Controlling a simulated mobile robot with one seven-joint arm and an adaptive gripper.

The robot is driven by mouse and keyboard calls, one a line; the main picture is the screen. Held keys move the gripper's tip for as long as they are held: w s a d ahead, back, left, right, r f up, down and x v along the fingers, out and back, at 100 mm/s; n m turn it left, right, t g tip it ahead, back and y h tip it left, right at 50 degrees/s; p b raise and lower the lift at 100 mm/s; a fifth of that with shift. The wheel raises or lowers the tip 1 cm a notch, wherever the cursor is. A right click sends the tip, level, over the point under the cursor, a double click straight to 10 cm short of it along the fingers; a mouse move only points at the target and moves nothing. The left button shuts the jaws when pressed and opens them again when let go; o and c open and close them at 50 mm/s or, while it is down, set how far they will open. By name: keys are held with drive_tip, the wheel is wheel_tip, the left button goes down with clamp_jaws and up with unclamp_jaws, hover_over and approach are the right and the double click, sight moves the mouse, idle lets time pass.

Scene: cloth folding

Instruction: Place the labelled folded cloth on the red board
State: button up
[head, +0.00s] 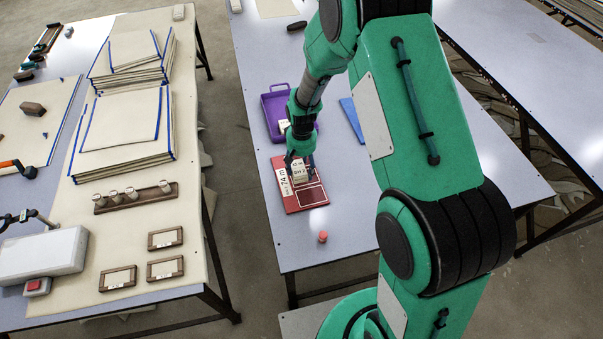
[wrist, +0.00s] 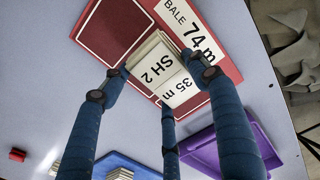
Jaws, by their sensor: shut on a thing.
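The folded cloth (head: 299,176) is a small cream stack with a white label. In the wrist view the cloth (wrist: 150,58) shows the label "35 m SH 2". My gripper (head: 300,168) has its fingers closed around the cloth's sides, also in the wrist view (wrist: 155,84). The red board (head: 313,197) lies on the middle table directly under the cloth. In the wrist view the board (wrist: 229,76) shows dark red panels and a "BALE 74 m" label beside the cloth. I cannot tell whether the cloth's underside touches the board.
A purple tray (head: 268,105) stands behind the board, with a blue board (head: 351,119) to its right. A small red cylinder (head: 323,237) stands near the table's front edge. The left table (head: 90,220) carries cloth stacks and wooden frames.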

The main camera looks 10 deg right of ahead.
sight(302, 173)
drive_tip(key=shift+f+b, duration=0.55)
drive_tip(key=shift+f, duration=1.2)
drive_tip(key=shift+f, duration=0.15)
drive_tip(key=o, duration=1.1)
drive_tip(key=shift+o, duration=0.2)
wheel_tip(302, 173, up, 12)
drive_tip(key=p, duration=0.3)
drive_tip(key=shift+r, duration=0.2)
drive_tip(key=shift+r, duration=0.1)
